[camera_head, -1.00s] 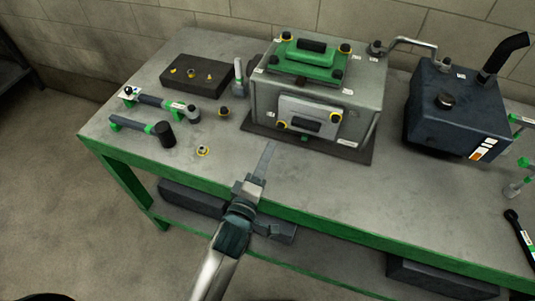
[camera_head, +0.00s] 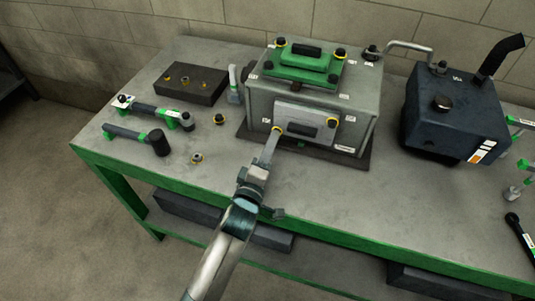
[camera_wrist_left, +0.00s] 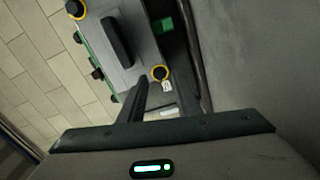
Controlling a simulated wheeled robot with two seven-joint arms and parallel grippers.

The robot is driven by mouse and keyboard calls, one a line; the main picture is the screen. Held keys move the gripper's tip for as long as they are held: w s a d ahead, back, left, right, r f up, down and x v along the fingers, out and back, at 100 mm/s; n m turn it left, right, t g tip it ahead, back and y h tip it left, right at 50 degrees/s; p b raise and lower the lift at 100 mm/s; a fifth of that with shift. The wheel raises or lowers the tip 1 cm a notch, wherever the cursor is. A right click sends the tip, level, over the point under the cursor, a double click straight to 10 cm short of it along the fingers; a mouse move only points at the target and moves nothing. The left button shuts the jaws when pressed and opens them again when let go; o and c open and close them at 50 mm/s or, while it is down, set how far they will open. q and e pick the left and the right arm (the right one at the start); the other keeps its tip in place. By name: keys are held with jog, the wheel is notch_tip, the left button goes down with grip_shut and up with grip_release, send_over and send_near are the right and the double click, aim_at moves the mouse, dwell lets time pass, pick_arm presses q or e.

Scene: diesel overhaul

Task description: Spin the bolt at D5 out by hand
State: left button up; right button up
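The grey engine block (camera_head: 357,108) stands on the bench with a light front cover (camera_head: 308,115) that has a black handle. The cover carries a yellow-ringed bolt at its lower left (camera_head: 277,130) and another at its upper right (camera_head: 334,120). Both show in the left wrist view, the nearer bolt (camera_wrist_left: 160,73) just beyond the fingers. The D5 label is too small to read. My left gripper (camera_head: 272,139) points at the lower-left bolt, its tips at or just short of it; contact is unclear. My right gripper is out of view.
A green top cover (camera_head: 305,66) with yellow-ringed bolts sits on the block. A dark blue tank (camera_head: 450,115) stands right. The bench front is clear.

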pick_arm(q)
jog(key=shift+x, duration=1.3)
jog(key=shift+c, duration=0.2)
grip_shut()
jog(key=shift+n, duration=0.3)
jog(key=n+p, duration=0.1)
jog(key=n, duration=0.3)
jog(key=shift+n+p, duration=0.3)
jog(key=shift+n, duration=0.3)
